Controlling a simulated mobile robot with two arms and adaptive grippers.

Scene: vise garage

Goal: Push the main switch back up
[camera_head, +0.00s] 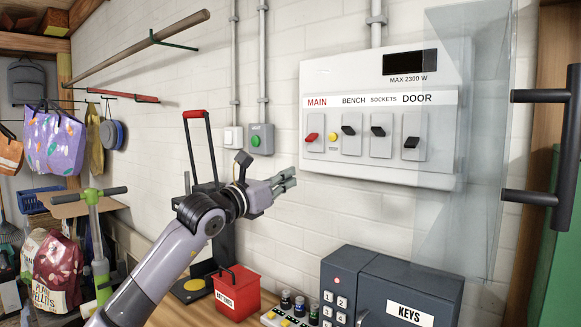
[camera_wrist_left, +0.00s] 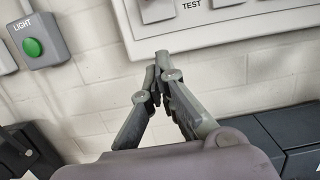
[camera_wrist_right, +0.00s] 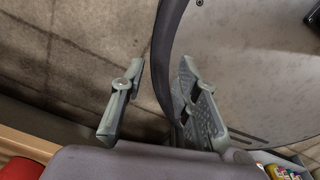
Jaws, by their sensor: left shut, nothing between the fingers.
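The main switch (camera_head: 312,138) has a red lever under the word MAIN on the white panel (camera_head: 330,170). Its lever sits low on its plate and appears tilted down. My left gripper (camera_head: 289,178) is shut and empty, below and left of the main switch, apart from it. In the left wrist view, its closed fingertips (camera_wrist_left: 160,70) are near the panel's lower edge, below the main switch's plate (camera_wrist_left: 157,11); the lever is out of that view. My right gripper (camera_wrist_right: 162,75) is open and empty in the right wrist view, far from the panel.
A yellow test button (camera_head: 333,137) and the bench (camera_head: 348,131), sockets (camera_head: 378,131) and door (camera_head: 411,142) switches are to the right. A clear cover (camera_head: 475,150) stands open at right. A green light button (camera_head: 256,140) is left; a key box (camera_head: 410,285) stands below.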

